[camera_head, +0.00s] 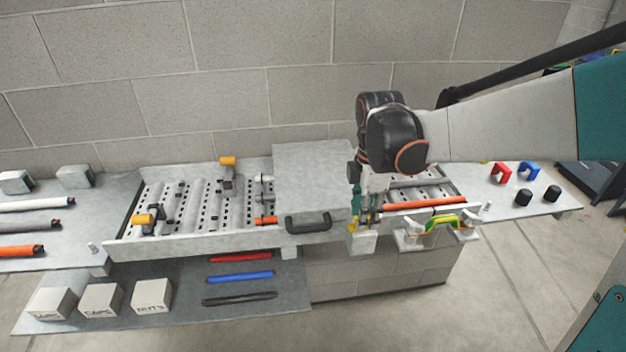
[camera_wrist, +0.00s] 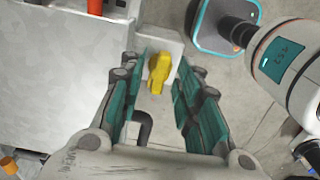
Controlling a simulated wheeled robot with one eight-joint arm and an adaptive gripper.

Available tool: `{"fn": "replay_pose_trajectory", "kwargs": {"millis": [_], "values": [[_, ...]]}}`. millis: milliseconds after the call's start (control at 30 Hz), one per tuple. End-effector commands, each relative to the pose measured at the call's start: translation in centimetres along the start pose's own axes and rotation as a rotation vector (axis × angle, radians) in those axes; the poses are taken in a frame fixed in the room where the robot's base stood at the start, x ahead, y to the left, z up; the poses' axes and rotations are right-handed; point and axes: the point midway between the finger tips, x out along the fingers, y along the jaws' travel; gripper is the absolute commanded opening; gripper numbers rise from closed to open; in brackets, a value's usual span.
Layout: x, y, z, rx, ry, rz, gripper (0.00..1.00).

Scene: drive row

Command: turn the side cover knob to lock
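The yellow side cover knob (camera_wrist: 158,72) sits on a small pale grey block (camera_wrist: 165,44) in the wrist view. In the head view the knob (camera_head: 352,226) shows only in part behind my fingers, above the block (camera_head: 362,243) at the front edge of the cover. The grey cover (camera_head: 315,175) is a closed box with a black handle. My gripper (camera_head: 362,208) points down over the knob. In the wrist view my gripper (camera_wrist: 161,82) is open, with one teal finger on each side of the knob and gaps showing. Whether its tips reach the knob's depth is unclear.
The black handle (camera_head: 308,223) projects just left of the knob. A yellow-green handled part (camera_head: 440,224) stands close on the right. An orange rod (camera_head: 425,203) lies on the conveyor behind it. A lower shelf (camera_head: 190,300) carries labelled boxes and coloured rods.

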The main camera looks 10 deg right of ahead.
Motion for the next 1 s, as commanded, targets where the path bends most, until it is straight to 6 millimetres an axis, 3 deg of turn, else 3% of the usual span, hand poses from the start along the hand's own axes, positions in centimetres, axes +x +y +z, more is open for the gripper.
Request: {"fn": "replay_pose_trajectory", "kwargs": {"millis": [200, 367, 733, 1000], "values": [[0.02, 0.07, -0.02, 0.0, 0.0, 0.0, 0.31], [0.01, 0.07, -0.02, 0.0, 0.0, 0.0, 0.0], [-0.01, 0.07, -0.03, 0.018, 0.0, 0.0, 0.0], [-0.02, 0.06, -0.03, 0.145, 0.0, 0.001, 0.0]]}}
